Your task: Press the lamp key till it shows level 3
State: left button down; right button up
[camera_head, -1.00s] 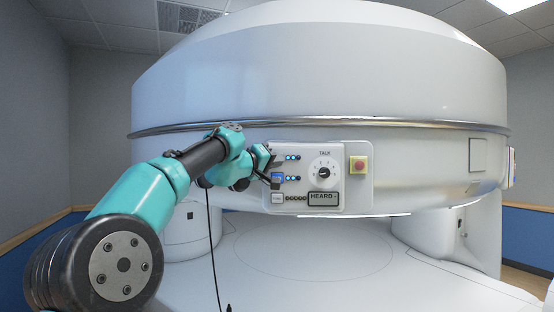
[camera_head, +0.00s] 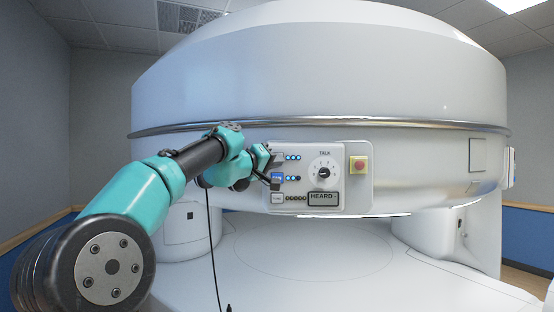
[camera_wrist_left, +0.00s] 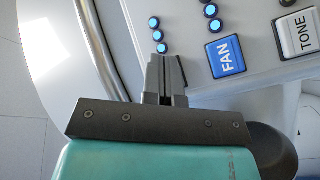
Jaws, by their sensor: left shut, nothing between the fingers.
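The lamp key (camera_head: 278,157) is the upper key on the panel in the head view, partly covered by my gripper. Its label cannot be read. A row of three lights (camera_head: 293,157) beside it looks lit blue; the same row shows lit in the left wrist view (camera_wrist_left: 158,34). My left gripper (camera_head: 270,172) is shut and empty, its tips close to the panel by this key. In the left wrist view the shut fingertips (camera_wrist_left: 165,60) sit at the end of the light row and hide the key. I cannot tell whether they touch it.
The TALK dial (camera_head: 323,171), HEARD display (camera_head: 323,198) and red button on yellow (camera_head: 358,164) share the panel. The big white magnet (camera_head: 320,85) surrounds it.

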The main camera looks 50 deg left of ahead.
pick_arm(q)
jog(key=shift+s+d, duration=0.2)
jog(key=shift+d, duration=0.05)
jog(key=s+d, duration=0.3)
jog(key=shift+s+d, duration=0.2)
dwell(0.6)
dwell(0.5)
